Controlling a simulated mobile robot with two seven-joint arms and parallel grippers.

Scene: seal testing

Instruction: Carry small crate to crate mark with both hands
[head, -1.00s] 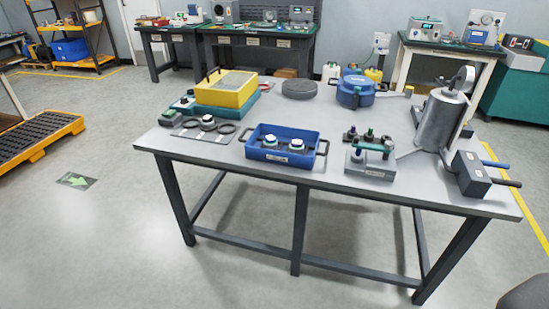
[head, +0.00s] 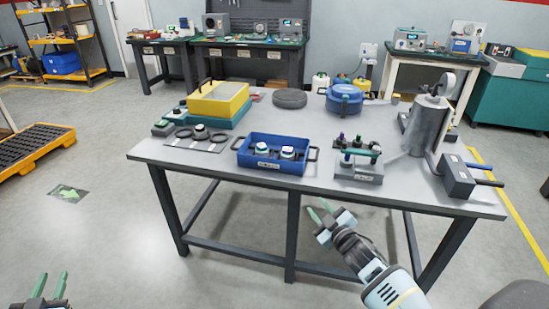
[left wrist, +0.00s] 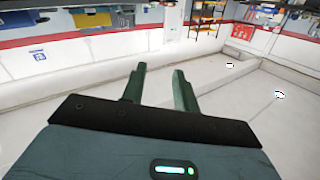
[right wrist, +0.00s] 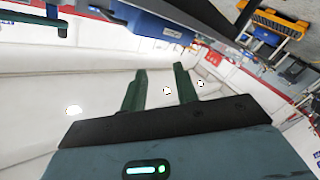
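The small blue crate (head: 276,166) sits near the front edge of the grey table, with dark handles at both ends and two round white-topped parts inside. My left gripper (head: 50,284) is low at the bottom left of the head view, far from the crate; its fingers stand apart with nothing between them, as the left wrist view (left wrist: 158,88) also shows. My right gripper (head: 322,213) is below and in front of the table edge, right of the crate, open and empty; it also shows in the right wrist view (right wrist: 158,90). I cannot make out a crate mark.
On the table (head: 225,172) stand a yellow-topped box (head: 217,100), a blue round pot (head: 345,99), a grey fixture with a green handle (head: 359,168) and a metal cylinder (head: 426,125). Flat rings (head: 200,133) lie left of the crate. The floor in front is clear.

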